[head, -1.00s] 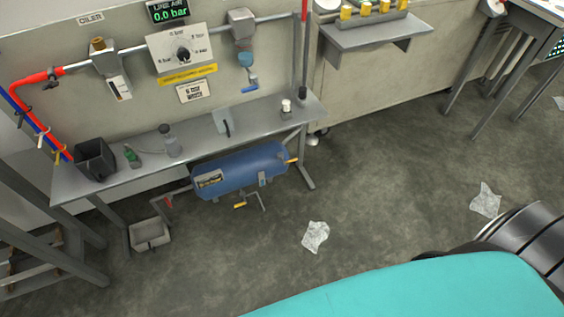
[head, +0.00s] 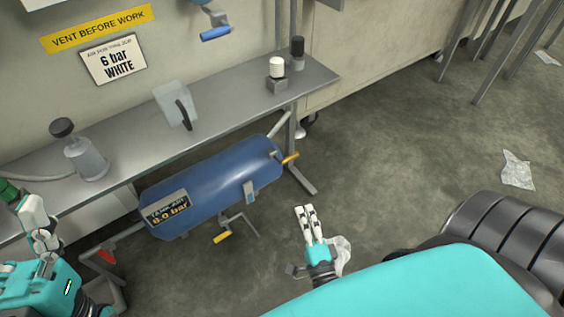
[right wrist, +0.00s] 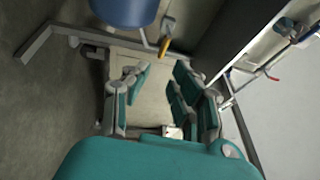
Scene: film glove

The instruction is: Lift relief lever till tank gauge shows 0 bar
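The blue tank (head: 215,190) hangs under the grey bench, and its gauge (head: 169,208) shows a lit reading of about 8.0 bar, the first digit being unclear. An orange lever (head: 290,158) sticks out of the tank's right end; I cannot tell whether it is the relief lever. A yellow-handled lever (head: 222,237) hangs below the tank.
The bench (head: 230,115) holds a bottle (head: 82,155), a grey block with a black handle (head: 176,103) and small fittings. A red handle (head: 107,257) is at left. Crumpled film (head: 517,170) lies on open floor.

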